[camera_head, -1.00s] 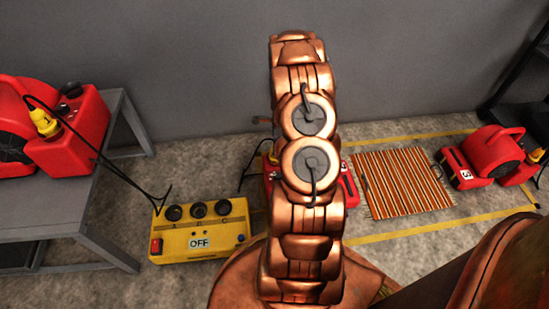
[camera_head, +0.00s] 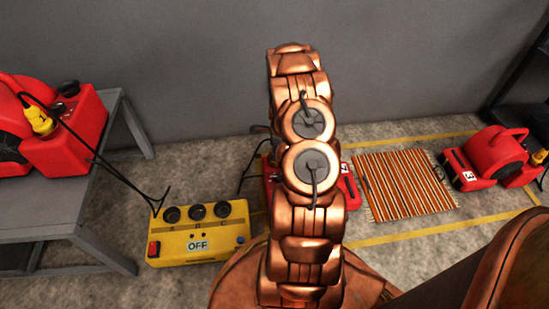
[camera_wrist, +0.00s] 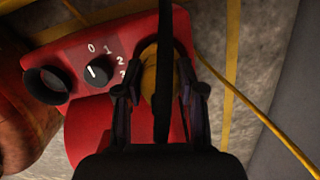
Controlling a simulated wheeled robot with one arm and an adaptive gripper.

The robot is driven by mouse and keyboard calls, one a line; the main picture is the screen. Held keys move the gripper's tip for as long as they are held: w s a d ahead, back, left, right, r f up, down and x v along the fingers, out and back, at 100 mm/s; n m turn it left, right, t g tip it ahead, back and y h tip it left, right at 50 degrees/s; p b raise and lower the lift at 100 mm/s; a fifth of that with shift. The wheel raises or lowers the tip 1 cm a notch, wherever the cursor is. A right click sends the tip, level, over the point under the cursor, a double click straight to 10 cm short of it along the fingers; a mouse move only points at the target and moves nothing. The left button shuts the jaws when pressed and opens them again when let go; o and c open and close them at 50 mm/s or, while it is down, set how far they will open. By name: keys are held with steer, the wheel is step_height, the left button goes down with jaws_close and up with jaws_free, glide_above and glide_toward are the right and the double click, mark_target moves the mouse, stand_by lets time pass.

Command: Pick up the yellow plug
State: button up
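A yellow plug (camera_wrist: 149,75) sits at the red blower (camera_wrist: 83,50) below my gripper in the wrist view. My gripper (camera_wrist: 160,75) is open, with one finger on each side of the plug; whether either finger touches it I cannot tell. A dark strip crosses in front of the plug and hides part of it. In the head view my arm hides most of this middle red blower (camera_head: 350,186). Another yellow plug (camera_head: 39,121) hangs on the red blower (camera_head: 66,148) on the grey bench, and a third (camera_head: 540,157) is at the far right.
The yellow box (camera_head: 198,244) with three dark sockets and an OFF display stands on the floor left of my arm. The grey bench (camera_head: 40,212) is at the left. A striped rug (camera_head: 405,184) lies right of the middle blower, before another red blower (camera_head: 492,157).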

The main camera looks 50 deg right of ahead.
jaws_close()
steer(key=shift+r, duration=0.1)
